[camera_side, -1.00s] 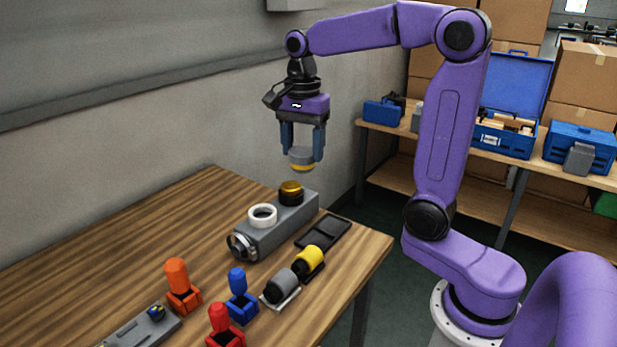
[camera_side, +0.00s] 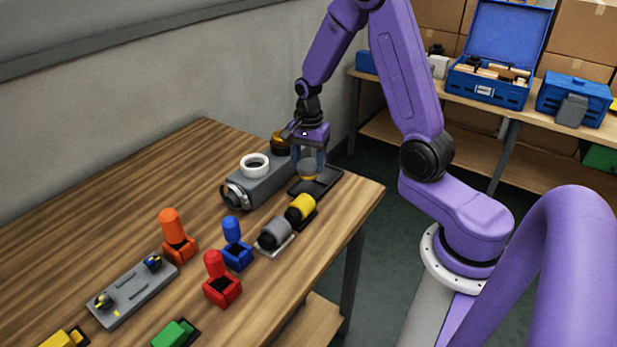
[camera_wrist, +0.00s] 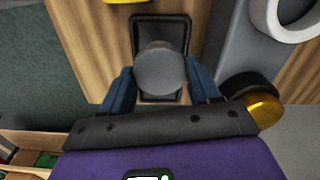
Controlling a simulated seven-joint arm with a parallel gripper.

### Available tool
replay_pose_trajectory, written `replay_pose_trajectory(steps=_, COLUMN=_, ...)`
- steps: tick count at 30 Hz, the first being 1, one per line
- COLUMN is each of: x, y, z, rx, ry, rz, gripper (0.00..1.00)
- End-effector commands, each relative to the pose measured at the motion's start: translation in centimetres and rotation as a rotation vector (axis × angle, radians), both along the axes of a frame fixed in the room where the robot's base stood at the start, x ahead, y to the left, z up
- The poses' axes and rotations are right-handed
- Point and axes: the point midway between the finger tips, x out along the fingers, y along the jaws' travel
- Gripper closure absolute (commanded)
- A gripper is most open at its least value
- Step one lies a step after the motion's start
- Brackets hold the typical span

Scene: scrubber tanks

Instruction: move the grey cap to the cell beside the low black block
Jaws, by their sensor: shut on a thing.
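The cap is over a low, flat black tray (camera_side: 330,180) beside the grey tank. The tray's rim shows around the cap in the wrist view (camera_wrist: 185,28). I cannot tell whether the cap touches the tray floor. I cannot single out a separate low black block; the cap and fingers hide part of the tray.
The grey tank (camera_side: 262,192) with a white ring (camera_side: 255,165) and a black-and-gold cap (camera_wrist: 262,104) stands close beside my gripper. Yellow (camera_side: 300,208) and grey (camera_side: 274,232) cylinders lie in front of the tray. The table's right edge is near.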

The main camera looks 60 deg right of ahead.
Motion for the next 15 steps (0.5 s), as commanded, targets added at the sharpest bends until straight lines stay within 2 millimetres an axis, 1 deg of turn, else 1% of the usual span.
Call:
replay_pose_trajectory(steps=1, x=-0.1, y=0.0, z=-0.5, rx=0.0, ry=0.003, rz=0.0, gripper=0.78)
replay_pose_trajectory(steps=5, x=-0.1, y=0.0, z=-1.4, rx=0.0, ry=0.003, rz=-0.001, gripper=0.78)
replay_pose_trajectory(steps=10, x=-0.1, y=0.0, z=-3.4, rx=0.001, ry=0.004, rz=-0.002, gripper=0.78)
replay_pose_trajectory(steps=15, x=0.0, y=0.0, z=-4.3, rx=0.0, ry=0.0, rz=-0.001, gripper=0.78)
